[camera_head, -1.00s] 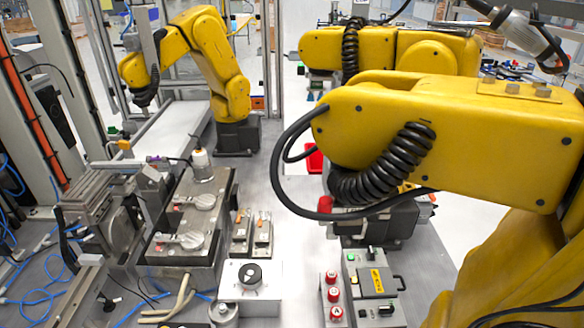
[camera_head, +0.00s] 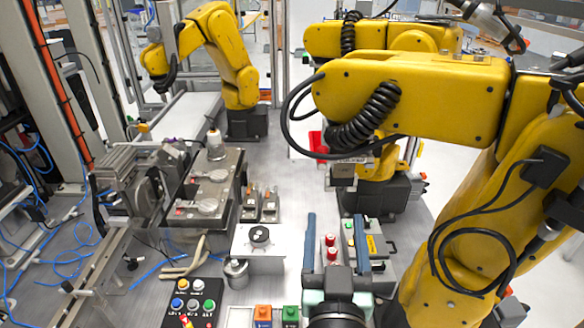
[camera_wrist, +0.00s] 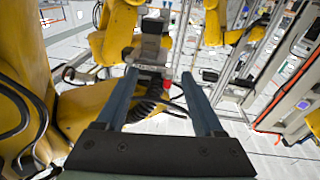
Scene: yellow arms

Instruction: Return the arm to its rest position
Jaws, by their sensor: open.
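My gripper (camera_head: 336,222) shows at the bottom middle of the head view, with two blue-grey fingers pointing up in the picture. Its fingers stand apart with nothing held between them. In the wrist view the same gripper (camera_wrist: 160,74) is open, its fingers spread in front of yellow arm parts. Red knobs (camera_head: 331,247) on the bench show between the fingers in the head view; I cannot tell the distance to them. The rest of my arm is mostly out of the head view.
A large yellow arm (camera_head: 420,90) fills the right side, with another yellow arm (camera_head: 225,50) at the back left. Cables lie at left.

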